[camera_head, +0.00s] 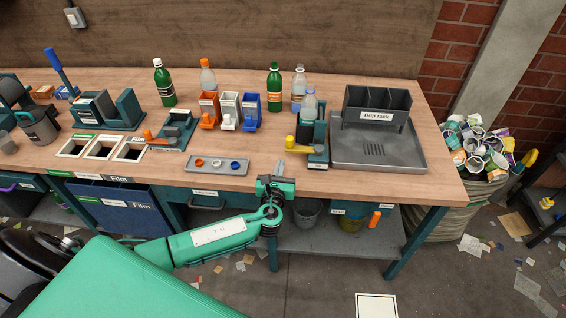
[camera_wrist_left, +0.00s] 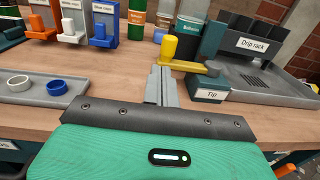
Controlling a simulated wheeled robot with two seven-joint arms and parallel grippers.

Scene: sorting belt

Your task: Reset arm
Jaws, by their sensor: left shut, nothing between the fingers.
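My left arm reaches in from the lower left in the head view. Its left gripper (camera_head: 278,172) is at the table's front edge, between the small cap tray and the yellow-handled stand. In the left wrist view the gripper (camera_wrist_left: 164,82) has its grey fingers together with nothing between them. They point toward the yellow-handled stand (camera_wrist_left: 172,50), with the block labelled "Tip" (camera_wrist_left: 208,88) to their right. My right gripper is not in view.
A grey tray (camera_head: 220,170) with several ring caps lies left of the gripper. The drip rack (camera_head: 376,116) stands on a grey drain tray (camera_head: 415,158) to the right. Green bottles (camera_head: 164,88) and dispensers (camera_head: 229,112) stand behind. Bare wood (camera_head: 330,184) runs along the front edge.

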